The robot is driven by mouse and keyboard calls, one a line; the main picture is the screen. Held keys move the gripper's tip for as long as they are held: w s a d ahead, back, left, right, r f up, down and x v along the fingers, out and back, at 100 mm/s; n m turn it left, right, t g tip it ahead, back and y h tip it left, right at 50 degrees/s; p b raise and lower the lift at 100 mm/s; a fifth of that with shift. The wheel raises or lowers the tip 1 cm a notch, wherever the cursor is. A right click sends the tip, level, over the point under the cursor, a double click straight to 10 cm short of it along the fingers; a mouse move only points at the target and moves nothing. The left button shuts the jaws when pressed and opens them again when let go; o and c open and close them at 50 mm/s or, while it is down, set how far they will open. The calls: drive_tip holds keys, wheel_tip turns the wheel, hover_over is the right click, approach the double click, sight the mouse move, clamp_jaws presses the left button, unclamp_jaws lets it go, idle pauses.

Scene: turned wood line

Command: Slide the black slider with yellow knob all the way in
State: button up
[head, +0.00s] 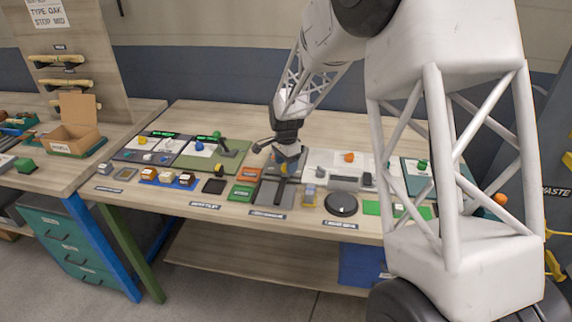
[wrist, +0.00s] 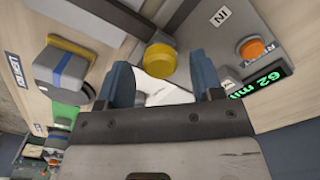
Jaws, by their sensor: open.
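The yellow knob (wrist: 160,57) shows in the wrist view just beyond my fingertips, roughly centred between them. It sits by a dark strip (wrist: 183,14) on a grey panel; how far the slider is in cannot be told. In the head view the knob (head: 284,168) is a small yellow spot under my gripper (head: 288,156), largely hidden by it. My gripper also shows in the wrist view (wrist: 162,80), its two blue-grey fingers apart with no object clamped between them. An "IN" label (wrist: 221,16) is on the panel, right of the knob.
An orange knob (wrist: 256,48) and a green display (wrist: 268,73) reading about 62 are to the right in the wrist view. A grey block with a blue band (wrist: 65,72) stands at left. In the head view, a black round disc (head: 341,204) stands near the table's front edge.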

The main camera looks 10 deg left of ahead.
drive_tip(key=shift+f, duration=0.25)
drive_tip(key=shift+c, duration=0.2)
clamp_jaws()
drive_tip(key=shift+a, duration=3.25)
drive_tip(key=shift+o, duration=0.2)
unclamp_jaws()
drive_tip(key=shift+r, duration=0.1)
wheel_tip(320, 180, up, 8)
